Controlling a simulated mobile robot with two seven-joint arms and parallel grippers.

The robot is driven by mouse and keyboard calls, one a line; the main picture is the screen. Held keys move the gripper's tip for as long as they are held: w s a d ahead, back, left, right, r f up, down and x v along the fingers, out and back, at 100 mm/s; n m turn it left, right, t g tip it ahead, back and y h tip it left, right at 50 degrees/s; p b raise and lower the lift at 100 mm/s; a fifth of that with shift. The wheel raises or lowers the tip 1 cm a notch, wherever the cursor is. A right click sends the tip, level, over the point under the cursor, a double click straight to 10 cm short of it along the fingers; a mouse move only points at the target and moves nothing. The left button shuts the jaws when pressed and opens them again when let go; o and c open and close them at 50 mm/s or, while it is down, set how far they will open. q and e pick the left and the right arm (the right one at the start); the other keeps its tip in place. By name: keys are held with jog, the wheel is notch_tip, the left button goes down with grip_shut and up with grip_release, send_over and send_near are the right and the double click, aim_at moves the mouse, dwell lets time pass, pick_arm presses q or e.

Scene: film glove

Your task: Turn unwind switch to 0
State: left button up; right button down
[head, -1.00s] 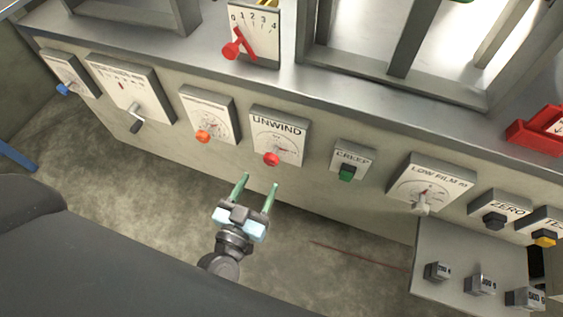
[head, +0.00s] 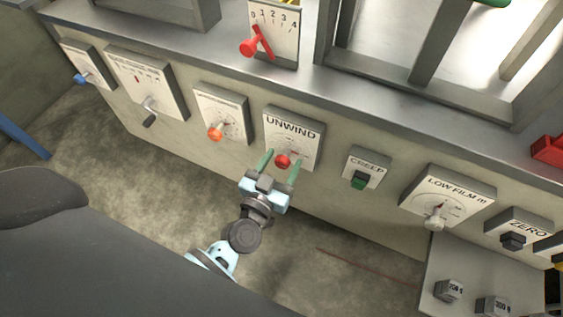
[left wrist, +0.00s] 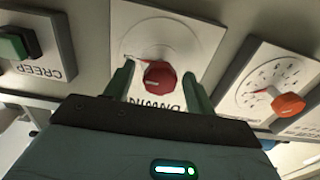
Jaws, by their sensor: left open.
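The unwind switch is a white plate (head: 309,128) marked UNWIND with a red knob (head: 283,161) at its lower part. My left gripper (head: 280,166) is open, with its green fingers on either side of the red knob in the head view. In the left wrist view the red knob (left wrist: 160,75) shows between the two fingers (left wrist: 158,88), with a gap on each side. A red pointer and dial marks show on the plate, but the scale numbers are too small to read. My right gripper is not in view.
A dial with an orange knob (head: 216,131) is left of the unwind plate. The CREEP box with a green button (head: 359,181) and the LOW FILM dial (head: 446,198) are to the right. A grey ledge (head: 345,88) runs above. A red lever (head: 252,46) stands higher up.

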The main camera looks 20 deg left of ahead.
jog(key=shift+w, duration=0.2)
pick_arm(q)
jog(key=shift+c, duration=0.5)
jog(key=c, duration=0.9)
jog(key=shift+o, duration=0.2)
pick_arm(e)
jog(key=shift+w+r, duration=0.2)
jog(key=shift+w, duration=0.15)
